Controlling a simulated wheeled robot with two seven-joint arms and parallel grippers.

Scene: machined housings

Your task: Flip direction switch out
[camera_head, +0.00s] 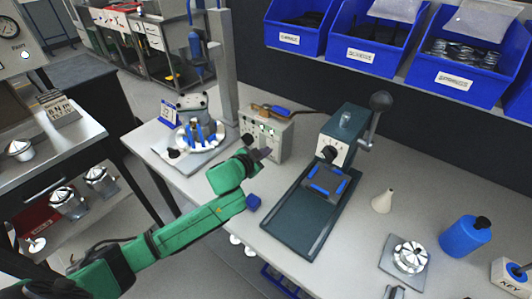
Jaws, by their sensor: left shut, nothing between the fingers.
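A beige control box (279,136) with several small knobs or switches on its front stands at the back of the light grey table (297,255). Which one is the direction switch is too small to tell. My left gripper (265,154) is shut and empty. Its dark fingertips are just in front of the lower part of the box's face, and I cannot tell whether they touch it. The green arm reaches in from the lower left. My right gripper is not in view.
A dark green press (345,140) with a lever and long base stands right of the box. A round fixture with blue parts (201,135) is to its left. A white cone (383,201), blue bottle (464,236) and metal part (410,256) stand at the right.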

